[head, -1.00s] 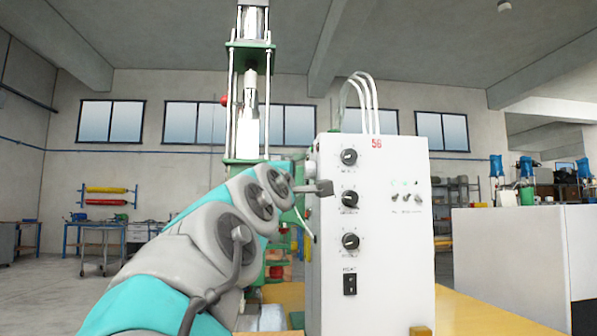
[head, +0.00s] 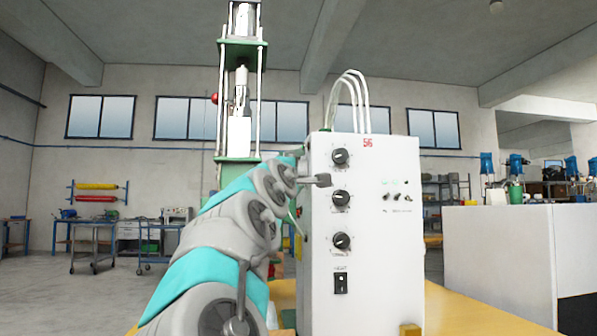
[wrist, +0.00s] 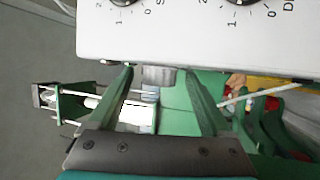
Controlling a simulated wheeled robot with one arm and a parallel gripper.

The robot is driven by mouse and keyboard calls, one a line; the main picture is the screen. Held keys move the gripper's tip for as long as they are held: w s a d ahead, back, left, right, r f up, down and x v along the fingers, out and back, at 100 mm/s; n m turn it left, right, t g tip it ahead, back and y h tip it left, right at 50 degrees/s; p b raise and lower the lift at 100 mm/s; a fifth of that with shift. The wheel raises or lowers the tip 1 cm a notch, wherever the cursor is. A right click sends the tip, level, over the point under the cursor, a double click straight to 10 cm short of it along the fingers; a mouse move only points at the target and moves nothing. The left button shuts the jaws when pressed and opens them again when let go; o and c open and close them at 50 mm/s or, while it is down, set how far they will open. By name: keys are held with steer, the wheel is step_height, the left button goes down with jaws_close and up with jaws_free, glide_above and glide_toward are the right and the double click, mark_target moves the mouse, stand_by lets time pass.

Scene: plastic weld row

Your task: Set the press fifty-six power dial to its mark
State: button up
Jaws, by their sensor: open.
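The white control box marked 56 (head: 385,270) has a column of three black dials on its front: upper (head: 341,157), middle (head: 341,199) and lower (head: 341,242). Their lettering and any set mark are too small to read in the head view. In the wrist view, two dials (wrist: 121,3) (wrist: 238,2) with numbers around them are cut by the top edge. My gripper (wrist: 160,80) is open, its green fingers apart and clear of both dials, with the tips by the box's edge. A grey rounded piece (wrist: 158,76) shows between the tips.
The green press (head: 240,140) stands behind my arm, left of the box. A rocker switch (head: 341,283) is below the dials, and small toggles (head: 397,197) are to their right. The box stands on a yellow table (head: 455,312). White hoses (head: 350,100) rise from its top.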

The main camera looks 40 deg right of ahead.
jaws_close()
steer(key=g+y+p, duration=0.1)
steer(key=p, duration=0.2)
steer(key=r+n+y+p, duration=0.1)
steer(key=y+p, duration=0.1)
steer(key=p, duration=0.2)
steer(key=shift+a+r+n+g, duration=0.1)
steer(key=shift+r+n+g, duration=0.2)
steer(key=shift+g, duration=0.1)
steer(key=shift+f+n+g+y, duration=0.15)
steer(key=shift+n+g+y, duration=0.2)
steer(key=shift+y, duration=0.25)
jaws_free()
steer(key=shift+s, duration=0.1)
stand_by(0.3)
steer(key=v, duration=0.7)
steer(key=shift+s+a+b, duration=0.15)
steer(key=shift+a+b, duration=0.1)
steer(key=shift+b, duration=0.1)
